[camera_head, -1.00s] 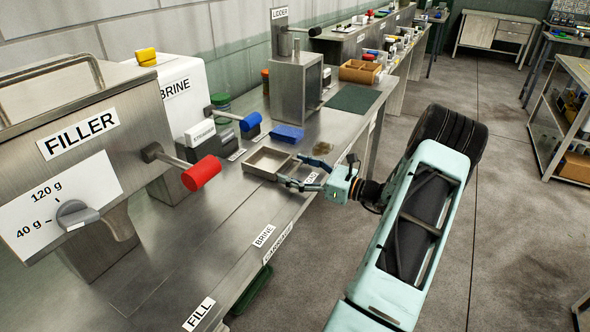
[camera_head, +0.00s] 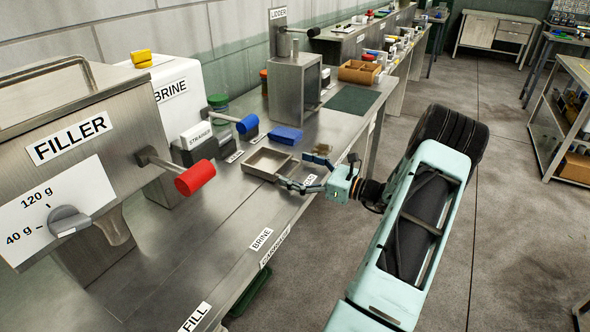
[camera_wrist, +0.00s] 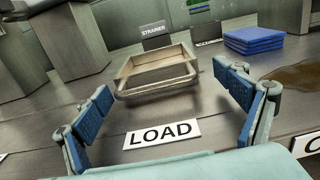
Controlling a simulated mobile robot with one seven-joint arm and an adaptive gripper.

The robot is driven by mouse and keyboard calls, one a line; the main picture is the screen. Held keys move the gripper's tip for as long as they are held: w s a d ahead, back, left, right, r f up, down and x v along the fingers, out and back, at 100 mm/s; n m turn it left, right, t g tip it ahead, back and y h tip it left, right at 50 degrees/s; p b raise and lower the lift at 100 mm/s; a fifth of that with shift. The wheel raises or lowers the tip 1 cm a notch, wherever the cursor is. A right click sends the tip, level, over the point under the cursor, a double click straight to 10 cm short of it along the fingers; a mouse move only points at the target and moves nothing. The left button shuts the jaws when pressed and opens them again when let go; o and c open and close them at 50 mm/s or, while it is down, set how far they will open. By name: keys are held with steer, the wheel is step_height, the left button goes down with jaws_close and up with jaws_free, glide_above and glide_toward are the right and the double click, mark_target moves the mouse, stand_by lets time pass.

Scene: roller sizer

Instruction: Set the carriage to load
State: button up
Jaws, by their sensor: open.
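The carriage is a shallow open metal tray (camera_head: 270,161) on the steel bench, and it looks empty. In the wrist view the carriage (camera_wrist: 160,67) lies straight ahead, with a thin bar handle on its near side. A LOAD label (camera_wrist: 162,134) is on the bench in front of the handle. My gripper (camera_head: 296,171) is at the bench's front edge by the carriage. In the wrist view my gripper (camera_wrist: 165,83) is open and empty, its blue-padded fingers spread to either side of the handle. I cannot tell whether either finger touches it.
A blue stack (camera_head: 286,135) and a STRAINER label (camera_wrist: 153,28) are behind the carriage. A brown patch (camera_wrist: 299,76) lies at the right. The filler (camera_head: 85,125) with its red-ended lever (camera_head: 194,178) stands left. Bare bench runs toward the BRINE label (camera_head: 261,240).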

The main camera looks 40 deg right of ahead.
steer(key=shift+a, duration=0.1)
steer(key=v, duration=1.2)
stand_by(0.4)
